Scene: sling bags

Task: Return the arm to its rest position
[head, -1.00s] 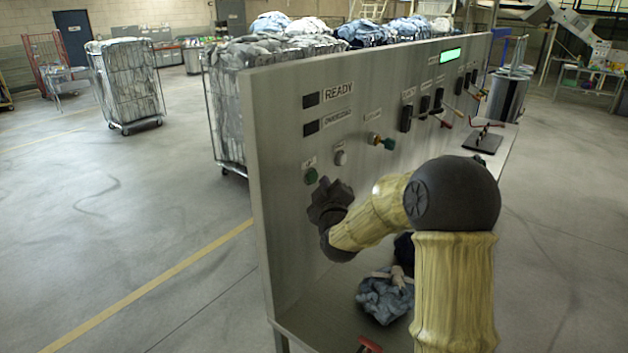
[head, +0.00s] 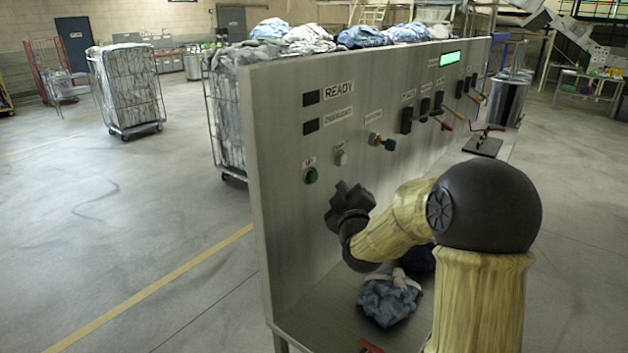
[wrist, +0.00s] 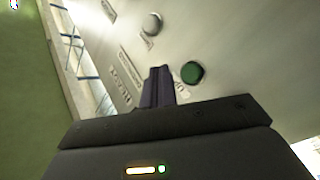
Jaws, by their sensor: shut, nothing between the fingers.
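My gripper (head: 340,192) is dark and shut, with nothing in it. In the head view it is in front of the grey control panel (head: 285,220), below and right of a green button (head: 311,175), and looks apart from it. My arm is bent at a large dark joint at the right. In the wrist view the shut fingers (wrist: 158,88) point at the panel, with the green button (wrist: 192,73) to their right and a grey knob (wrist: 152,24) above.
A blue cloth bundle (head: 388,300) lies on the shelf under my arm, beside a darker one. A small black stand (head: 484,143) is on the ledge at right. Levers and switches line the panel. A wheeled cage (head: 127,90) stands at back left. The left floor is open.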

